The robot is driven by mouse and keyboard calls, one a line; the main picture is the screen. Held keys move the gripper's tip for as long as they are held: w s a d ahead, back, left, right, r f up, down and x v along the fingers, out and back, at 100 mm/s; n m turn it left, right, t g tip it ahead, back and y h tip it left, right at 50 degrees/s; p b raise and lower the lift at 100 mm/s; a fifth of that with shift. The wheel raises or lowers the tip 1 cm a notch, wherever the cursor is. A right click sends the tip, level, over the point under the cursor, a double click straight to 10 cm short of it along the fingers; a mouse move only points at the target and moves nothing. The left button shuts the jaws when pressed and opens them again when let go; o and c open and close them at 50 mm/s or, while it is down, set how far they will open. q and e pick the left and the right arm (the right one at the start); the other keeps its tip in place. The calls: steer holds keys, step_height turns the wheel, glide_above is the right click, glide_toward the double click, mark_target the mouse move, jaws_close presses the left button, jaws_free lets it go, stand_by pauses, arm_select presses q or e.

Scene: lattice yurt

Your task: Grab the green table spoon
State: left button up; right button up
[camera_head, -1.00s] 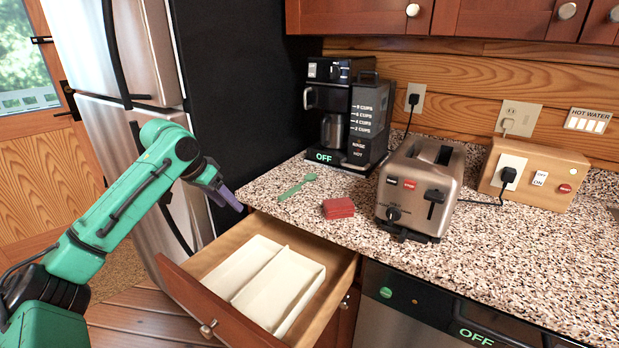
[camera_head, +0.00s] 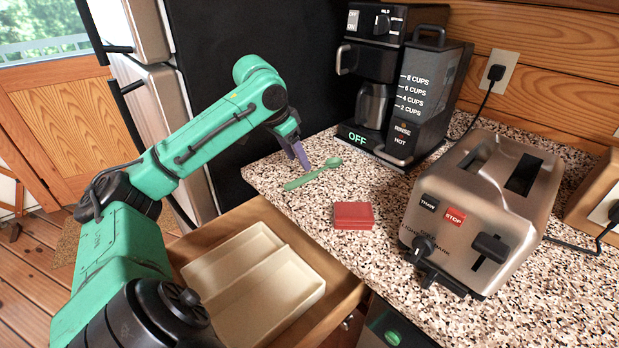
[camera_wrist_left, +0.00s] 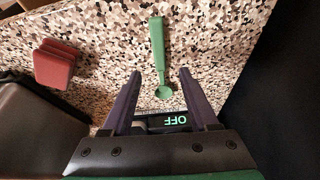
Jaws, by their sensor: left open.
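The green table spoon (camera_head: 312,175) lies flat on the speckled counter, in front of the coffee maker. My left gripper (camera_head: 302,158) is just above it in the head view, fingers pointing down. In the left wrist view the spoon (camera_wrist_left: 157,50) lies ahead of the open fingers of my left gripper (camera_wrist_left: 162,78). Its round bowl end shows between the two fingers and its handle reaches away beyond the fingertips. The fingers are apart and hold nothing. I cannot tell the exact height over the counter. My right gripper is not in view.
A red block stack (camera_head: 353,215) sits on the counter right of the spoon. The coffee maker (camera_head: 405,90) stands behind, and a toaster (camera_head: 485,210) at right. An open drawer (camera_head: 345,275) with a cream divided tray (camera_head: 225,259) juts out below the counter.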

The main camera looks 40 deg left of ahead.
mark_target(308, 176)
arm_select(q)
steer(key=p+x, duration=0.1)
steer(key=x, duration=0.4)
steer(key=shift+w+d+f, duration=0.1)
steer(key=shift+w+f, duration=0.05)
steer(key=shift+w, duration=0.05)
steer(key=shift+w+f, duration=0.2)
steer(key=shift+f, duration=0.15)
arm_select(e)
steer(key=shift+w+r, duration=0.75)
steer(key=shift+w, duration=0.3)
arm_select(q)
steer(key=shift+f, duration=0.1)
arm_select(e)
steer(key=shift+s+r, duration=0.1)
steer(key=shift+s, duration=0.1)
arm_select(q)
jaws_close()
